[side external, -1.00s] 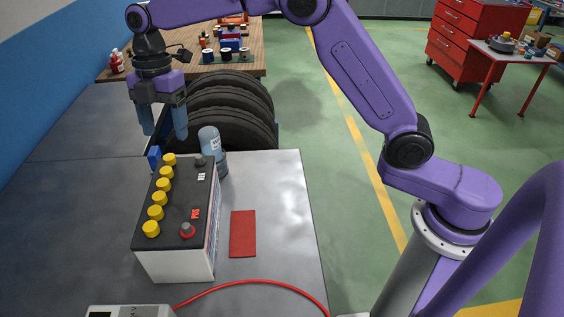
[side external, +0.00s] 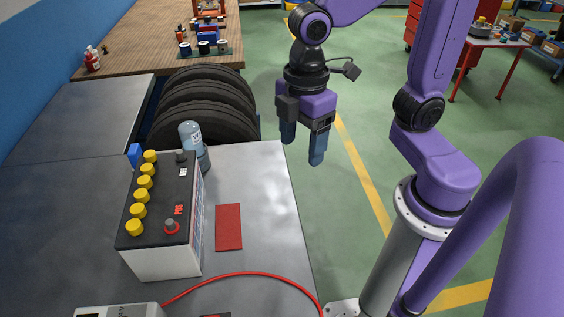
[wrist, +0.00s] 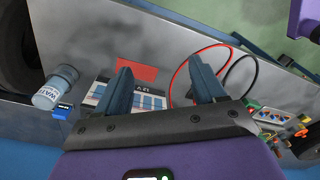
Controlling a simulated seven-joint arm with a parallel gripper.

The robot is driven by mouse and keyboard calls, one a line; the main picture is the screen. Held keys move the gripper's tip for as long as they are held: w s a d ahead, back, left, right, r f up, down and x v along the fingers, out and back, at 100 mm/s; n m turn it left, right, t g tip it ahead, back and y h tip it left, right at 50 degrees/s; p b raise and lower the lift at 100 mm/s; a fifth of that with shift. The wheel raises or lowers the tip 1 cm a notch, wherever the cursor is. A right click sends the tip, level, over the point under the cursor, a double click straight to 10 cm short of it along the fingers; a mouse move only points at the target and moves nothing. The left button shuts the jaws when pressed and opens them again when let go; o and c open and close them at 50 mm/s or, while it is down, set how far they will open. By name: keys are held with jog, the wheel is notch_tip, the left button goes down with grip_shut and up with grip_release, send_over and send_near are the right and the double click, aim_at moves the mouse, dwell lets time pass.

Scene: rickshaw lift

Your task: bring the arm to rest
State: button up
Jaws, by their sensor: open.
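My gripper (side external: 302,150) is open and empty, with its fingers pointing down. In the side external view it hangs in the air to the right of the metal bench (side external: 262,185), with the green floor behind it. In the wrist view both fingers of my gripper (wrist: 158,88) are apart with nothing between them. Part of the battery's label side (wrist: 100,95) shows behind the left finger there.
The battery (side external: 165,215) with yellow caps stands on the bench. Beside it are a water bottle (side external: 194,145), a red pad (side external: 229,227) and a red cable (side external: 255,274). Tyres (side external: 205,110) stand behind the bench. A red-legged table (side external: 478,42) is at the back right.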

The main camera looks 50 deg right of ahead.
jog(key=s+d+f+m, duration=0.2)
jog(key=s+d+f, duration=0.1)
jog(key=s+d, duration=0.4)
jog(key=shift+s, duration=0.55)
jog(key=shift+w+r, duration=0.1)
jog(key=c, duration=0.6)
jog(key=shift+o, duration=0.2)
notch_tip(320, 180, up, 5)
jog(key=m, duration=1.6)
send_over(149, 154)
jog(key=shift+f, duration=4.45)
jog(key=shift+c, duration=0.3)
